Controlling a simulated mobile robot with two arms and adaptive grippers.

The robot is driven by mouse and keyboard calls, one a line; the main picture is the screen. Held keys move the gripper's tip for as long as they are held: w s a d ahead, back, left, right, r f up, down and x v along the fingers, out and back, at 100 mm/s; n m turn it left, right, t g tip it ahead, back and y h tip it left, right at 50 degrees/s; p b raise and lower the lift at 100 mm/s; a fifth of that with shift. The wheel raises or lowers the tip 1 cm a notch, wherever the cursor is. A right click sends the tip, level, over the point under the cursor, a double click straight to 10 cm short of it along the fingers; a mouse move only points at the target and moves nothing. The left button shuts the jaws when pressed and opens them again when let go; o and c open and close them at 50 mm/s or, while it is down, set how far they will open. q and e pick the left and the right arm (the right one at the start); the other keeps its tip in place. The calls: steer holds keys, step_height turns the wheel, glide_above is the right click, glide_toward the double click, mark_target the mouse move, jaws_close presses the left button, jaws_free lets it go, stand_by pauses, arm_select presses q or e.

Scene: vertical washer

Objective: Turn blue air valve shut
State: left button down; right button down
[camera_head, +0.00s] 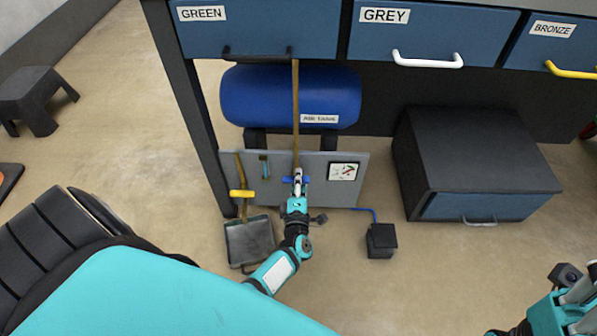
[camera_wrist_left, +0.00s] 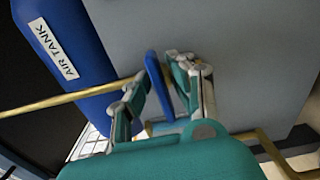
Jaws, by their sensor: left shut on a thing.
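The blue air valve handle (camera_head: 287,180) is on a grey panel (camera_head: 225,172) below the blue air tank (camera_head: 250,95). A brass pipe runs down from the tank to it. My left gripper (camera_head: 297,178) is at the valve and covers its middle. In the left wrist view the blue handle (camera_wrist_left: 152,70) stands between the two fingers of my left gripper (camera_wrist_left: 157,74), which is shut on it. Part of my right gripper (camera_head: 578,292) shows at the lower right, away from the valve; its fingers are unclear.
A yellow handle (camera_head: 242,193) and a gauge (camera_head: 343,171) are on the same panel. A grey pan-like thing (camera_head: 250,243) is at lower left. A small black box (camera_head: 381,240) and a dark cabinet (camera_head: 475,150) stand right. Drawers overhang the tank.

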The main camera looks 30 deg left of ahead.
arm_select(q)
steer(key=shift+d+f, duration=0.1)
stand_by(0.3)
steer(key=shift+m, duration=0.3)
steer(key=c, duration=1.4)
jaws_free()
steer(key=shift+s, duration=0.1)
steer(key=v, duration=0.7)
steer(key=shift+s, duration=0.2)
steer(key=shift+d, duration=0.1)
